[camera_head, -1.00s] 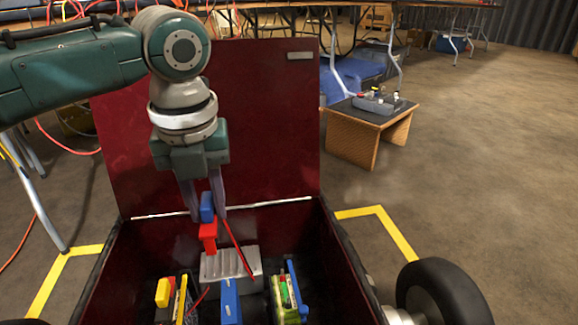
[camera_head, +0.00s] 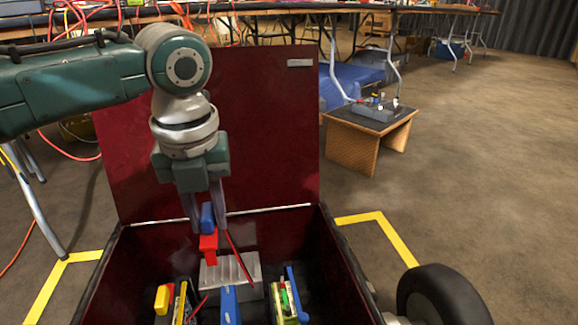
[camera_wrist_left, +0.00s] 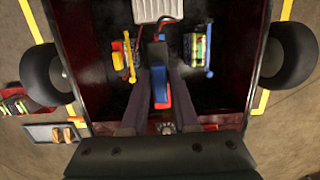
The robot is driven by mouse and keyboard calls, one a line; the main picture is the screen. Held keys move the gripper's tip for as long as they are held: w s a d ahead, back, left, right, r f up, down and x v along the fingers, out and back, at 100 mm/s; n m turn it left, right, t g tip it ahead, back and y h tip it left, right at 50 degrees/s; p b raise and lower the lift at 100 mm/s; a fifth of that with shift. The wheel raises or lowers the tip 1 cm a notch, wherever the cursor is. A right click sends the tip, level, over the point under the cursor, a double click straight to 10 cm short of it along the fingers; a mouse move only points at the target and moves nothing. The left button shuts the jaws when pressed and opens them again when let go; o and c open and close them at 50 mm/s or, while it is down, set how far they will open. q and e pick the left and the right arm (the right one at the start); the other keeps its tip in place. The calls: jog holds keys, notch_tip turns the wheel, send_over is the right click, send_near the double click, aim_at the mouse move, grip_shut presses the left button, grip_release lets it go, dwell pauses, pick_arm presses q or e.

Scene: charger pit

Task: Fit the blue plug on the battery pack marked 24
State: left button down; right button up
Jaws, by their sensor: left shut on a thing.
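My left gripper (camera_head: 208,220) is shut on a plug piece with a blue upper block (camera_head: 207,214) and a red lower block (camera_head: 209,243). It holds the piece upright over the open dark red box (camera_head: 330,270). In the left wrist view the piece (camera_wrist_left: 160,92) sits between the fingers. A grey ribbed block (camera_head: 238,270) lies below it. A blue bar (camera_head: 230,305) is in front of that block. A yellow-and-black unit (camera_head: 180,302) is at left, and a green-sided unit with a blue lever (camera_head: 285,300) at right. I cannot read a 24 mark. My right gripper is not in view.
The box's raised lid (camera_head: 260,130) stands behind the gripper. A black wheel (camera_head: 445,295) is at the right. A low wooden table (camera_head: 350,150) holds a grey device at the back right. Yellow floor tape surrounds the box.

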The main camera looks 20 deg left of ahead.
pick_arm(q)
notch_tip(320, 180, down, 11)
jog(key=b, duration=0.6)
jog(key=shift+r, duration=0.2)
